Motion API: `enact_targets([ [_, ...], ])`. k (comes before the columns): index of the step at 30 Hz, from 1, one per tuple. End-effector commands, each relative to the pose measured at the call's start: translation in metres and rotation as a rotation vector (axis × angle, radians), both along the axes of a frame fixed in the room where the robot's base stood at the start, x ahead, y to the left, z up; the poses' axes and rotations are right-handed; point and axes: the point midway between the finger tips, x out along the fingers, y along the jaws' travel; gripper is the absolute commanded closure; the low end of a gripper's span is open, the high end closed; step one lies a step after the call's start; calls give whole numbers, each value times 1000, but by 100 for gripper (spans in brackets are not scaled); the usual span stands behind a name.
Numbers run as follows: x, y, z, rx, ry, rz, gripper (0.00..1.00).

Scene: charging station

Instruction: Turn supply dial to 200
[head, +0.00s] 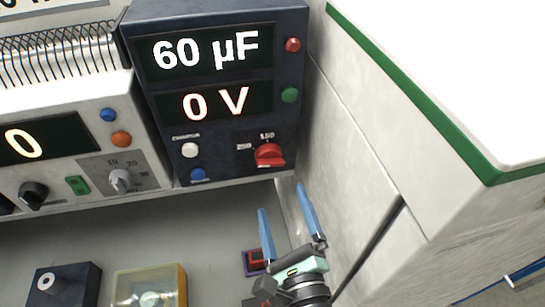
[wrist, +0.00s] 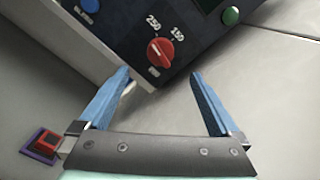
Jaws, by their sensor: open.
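The dark blue unit (head: 222,135) reads 60 µF above 0 V. Its red dial (head: 269,154) is low on the front panel, with marks 250 and 150 beside it. The red dial also shows in the wrist view (wrist: 159,52), with a pale line on its face; I cannot tell exactly which value it points to. My gripper (head: 283,200) has two blue fingers, spread apart and empty. It is below and in front of the dial, not touching it. In the wrist view the dial is beyond and between the fingertips (wrist: 160,76).
A white unit (head: 60,165) with a grey knob (head: 121,181) is at left. A green-edged white cabinet (head: 355,120) stands close at right. A small red-and-dark block (head: 252,262), a dark blue box (head: 64,285) and a yellow-edged clear box (head: 150,287) are on the grey surface below.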

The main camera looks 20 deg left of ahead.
Motion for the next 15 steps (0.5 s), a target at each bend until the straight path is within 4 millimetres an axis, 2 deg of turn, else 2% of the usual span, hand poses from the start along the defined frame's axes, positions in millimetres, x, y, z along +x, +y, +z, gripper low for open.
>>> enact_targets([
  [1,9,7,5,-1,-2,3,2],
  [9,55,38,5,-3,-4,3,2],
  [15,79,54,3,-4,-5,3,2],
])
